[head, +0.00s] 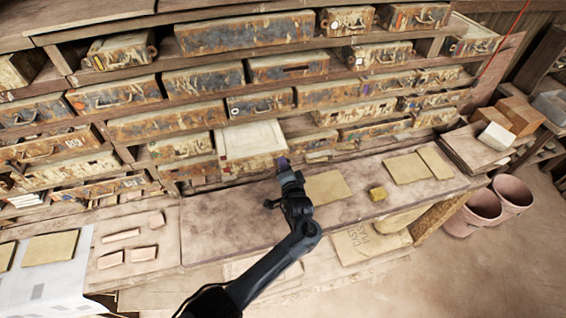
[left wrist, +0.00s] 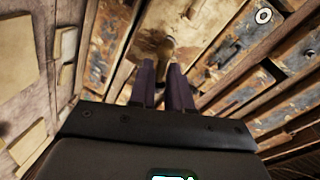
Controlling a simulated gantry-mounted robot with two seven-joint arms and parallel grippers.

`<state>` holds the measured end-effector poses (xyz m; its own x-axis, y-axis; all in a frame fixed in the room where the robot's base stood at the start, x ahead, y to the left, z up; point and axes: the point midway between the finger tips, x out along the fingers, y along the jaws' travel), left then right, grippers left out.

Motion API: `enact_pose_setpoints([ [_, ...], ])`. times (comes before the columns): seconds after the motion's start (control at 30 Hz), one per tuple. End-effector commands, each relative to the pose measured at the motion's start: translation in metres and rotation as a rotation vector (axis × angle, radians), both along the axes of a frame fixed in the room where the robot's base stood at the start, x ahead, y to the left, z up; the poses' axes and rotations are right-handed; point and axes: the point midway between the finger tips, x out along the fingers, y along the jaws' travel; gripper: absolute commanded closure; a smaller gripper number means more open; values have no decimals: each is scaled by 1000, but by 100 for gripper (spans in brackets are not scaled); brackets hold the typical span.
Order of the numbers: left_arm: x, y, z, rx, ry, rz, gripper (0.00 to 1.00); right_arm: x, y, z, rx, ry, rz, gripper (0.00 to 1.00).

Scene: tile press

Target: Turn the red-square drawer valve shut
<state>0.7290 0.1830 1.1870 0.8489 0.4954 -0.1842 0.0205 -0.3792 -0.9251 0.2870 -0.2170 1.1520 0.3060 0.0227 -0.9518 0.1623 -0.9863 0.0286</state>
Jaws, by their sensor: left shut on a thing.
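A drawer (head: 252,140) with a pale top stands pulled out from the rack in the head view. My left gripper (head: 283,163) is at the right end of its front. In the left wrist view my left gripper (left wrist: 165,72) is shut on a brownish handle-like part (left wrist: 167,46), partly hidden between the dark purple fingers. I cannot tell from its look whether this part is the valve or a pull. My right gripper is not in view.
Worn drawers with handles and round tags fill the wooden rack (head: 130,172). Pots (head: 484,205) stand at the right.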

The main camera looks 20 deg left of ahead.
Motion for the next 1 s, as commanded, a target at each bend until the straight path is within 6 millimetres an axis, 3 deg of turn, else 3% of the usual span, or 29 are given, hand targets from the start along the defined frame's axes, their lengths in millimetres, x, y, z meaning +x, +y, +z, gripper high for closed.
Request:
enact_pose_setpoints([
  [0.4,2,-3,-7,230,154,-2,100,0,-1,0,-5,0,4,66],
  [1.0,2,-3,-10,294,200,-3,100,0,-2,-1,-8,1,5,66],
])
